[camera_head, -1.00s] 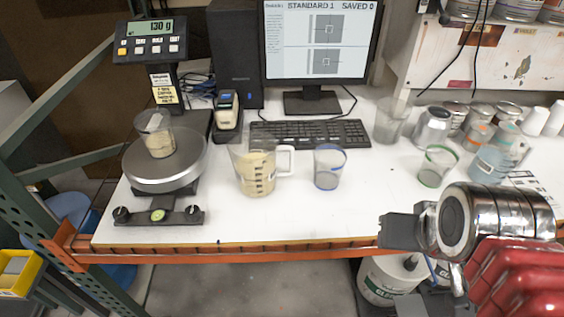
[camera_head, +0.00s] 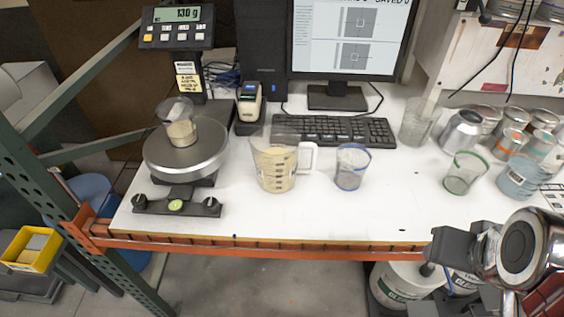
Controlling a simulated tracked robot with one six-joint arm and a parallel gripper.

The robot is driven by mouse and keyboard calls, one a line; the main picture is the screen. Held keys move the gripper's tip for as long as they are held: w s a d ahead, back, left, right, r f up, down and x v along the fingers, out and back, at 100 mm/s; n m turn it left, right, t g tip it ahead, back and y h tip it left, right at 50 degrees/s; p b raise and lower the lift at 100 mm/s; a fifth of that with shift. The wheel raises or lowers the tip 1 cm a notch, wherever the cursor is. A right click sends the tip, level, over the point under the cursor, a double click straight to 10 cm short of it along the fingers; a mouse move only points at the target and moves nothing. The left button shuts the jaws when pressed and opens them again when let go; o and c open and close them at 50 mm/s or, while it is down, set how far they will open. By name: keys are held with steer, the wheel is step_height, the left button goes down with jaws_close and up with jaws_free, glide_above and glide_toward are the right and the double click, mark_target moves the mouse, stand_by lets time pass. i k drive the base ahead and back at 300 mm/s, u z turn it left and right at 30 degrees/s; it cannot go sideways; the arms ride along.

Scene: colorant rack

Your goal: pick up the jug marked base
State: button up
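A clear measuring jug (camera_head: 275,172) with a white handle on its right side stands upright on the white bench. It holds a beige liquid and has dark markings; I cannot read the word base on it. My gripper (camera_head: 452,250) shows at the lower right, in front of the bench's front edge. It is well to the right of the jug and apart from it. From this side its fingers look like one dark block, and any gap between them is hidden.
A scale (camera_head: 186,148) with a beige-filled cup (camera_head: 178,128) stands left of the jug. A blue-rimmed cup (camera_head: 351,168) is close on its right, a keyboard (camera_head: 335,131) behind. A green-rimmed cup (camera_head: 464,174) and several cans are farther right. Bench in front is clear.

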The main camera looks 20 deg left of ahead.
mark_target(274, 148)
steer(key=z, duration=0.05)
steer(key=k, duration=1.25)
steer(key=u, duration=1.2)
steer(key=i, duration=1.65)
steer(key=u, duration=0.05)
